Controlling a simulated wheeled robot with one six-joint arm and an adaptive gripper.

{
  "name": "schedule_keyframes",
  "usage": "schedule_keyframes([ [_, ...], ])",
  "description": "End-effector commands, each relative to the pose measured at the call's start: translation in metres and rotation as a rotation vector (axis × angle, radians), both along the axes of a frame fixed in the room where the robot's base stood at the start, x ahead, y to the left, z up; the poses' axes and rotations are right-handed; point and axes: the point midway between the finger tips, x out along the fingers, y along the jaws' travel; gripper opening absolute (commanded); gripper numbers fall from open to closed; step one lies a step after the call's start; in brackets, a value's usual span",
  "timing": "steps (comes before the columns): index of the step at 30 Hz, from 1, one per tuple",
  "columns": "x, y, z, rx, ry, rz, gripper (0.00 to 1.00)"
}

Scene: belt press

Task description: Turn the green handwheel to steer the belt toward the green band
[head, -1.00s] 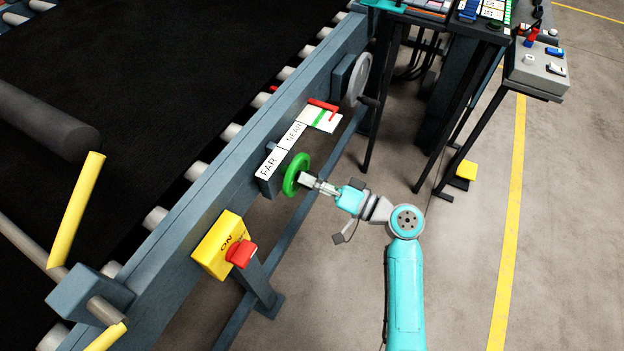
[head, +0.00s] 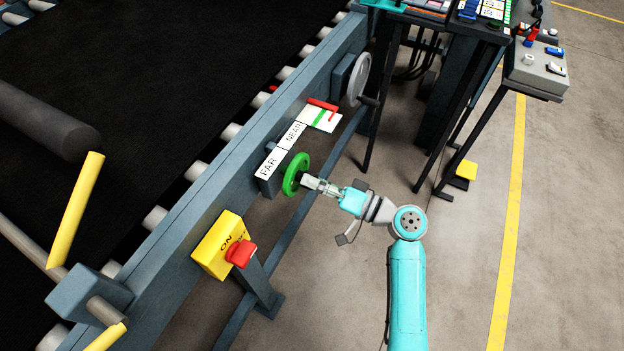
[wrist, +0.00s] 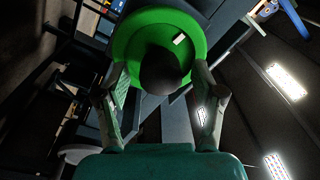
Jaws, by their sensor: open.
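The green handwheel (head: 296,174) is mounted on the side of the belt frame, under the FAR and NEAR labels (head: 281,150). My gripper (head: 307,180) is just in front of the wheel. In the wrist view my gripper (wrist: 157,80) is open, its fingers on either side of the hub; contact cannot be told.
The black belt (head: 190,70) lies behind the frame. A yellow box with a red button (head: 240,254) sits left of the wheel. A grey handwheel (head: 358,80) is farther along the frame. A grey control box (head: 540,66) stands at the right. Open floor lies around my arm.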

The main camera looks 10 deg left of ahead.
Motion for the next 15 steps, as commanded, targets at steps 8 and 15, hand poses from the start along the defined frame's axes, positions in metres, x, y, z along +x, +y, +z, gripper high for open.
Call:
schedule_keyframes([
  [8, -0.017, -0.048, -0.003, 0.0, 0.002, -0.006, 0.68],
  [15, -0.032, -0.087, -0.005, -0.001, 0.0, -0.004, 0.68],
])
